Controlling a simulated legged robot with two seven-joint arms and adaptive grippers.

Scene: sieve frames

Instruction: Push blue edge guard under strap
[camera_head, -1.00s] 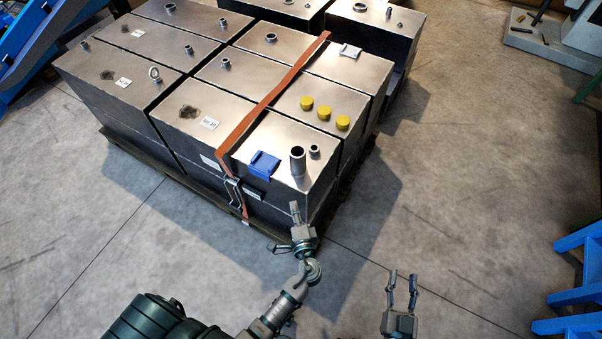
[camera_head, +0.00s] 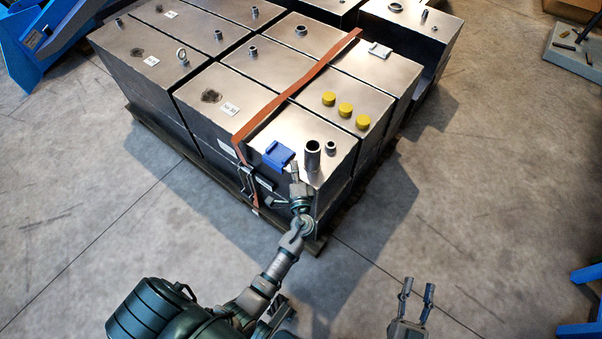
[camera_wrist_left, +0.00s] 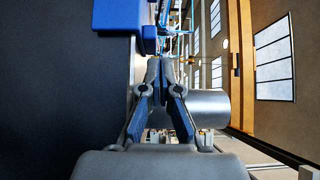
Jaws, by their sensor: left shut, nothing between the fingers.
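The blue edge guard (camera_head: 278,156) sits on the near edge of the front metal block, just right of the orange strap (camera_head: 293,90). A gap of bare metal shows between guard and strap. In the left wrist view the guard (camera_wrist_left: 118,15) is at the upper left, close ahead of the fingers. My left gripper (camera_head: 295,168) is shut and empty, just right of the guard and near the block's front edge; its fingers (camera_wrist_left: 162,70) also show in the left wrist view. I cannot tell whether it touches the guard. My right gripper (camera_head: 418,286) is open and empty, above the floor.
A hollow upright pipe (camera_head: 312,155) stands just right of my left gripper, with a shorter one (camera_head: 330,147) beside it. Yellow caps (camera_head: 345,110) sit farther back. A strap buckle (camera_head: 246,180) hangs on the front face. The floor at right is clear up to a blue frame (camera_head: 585,300).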

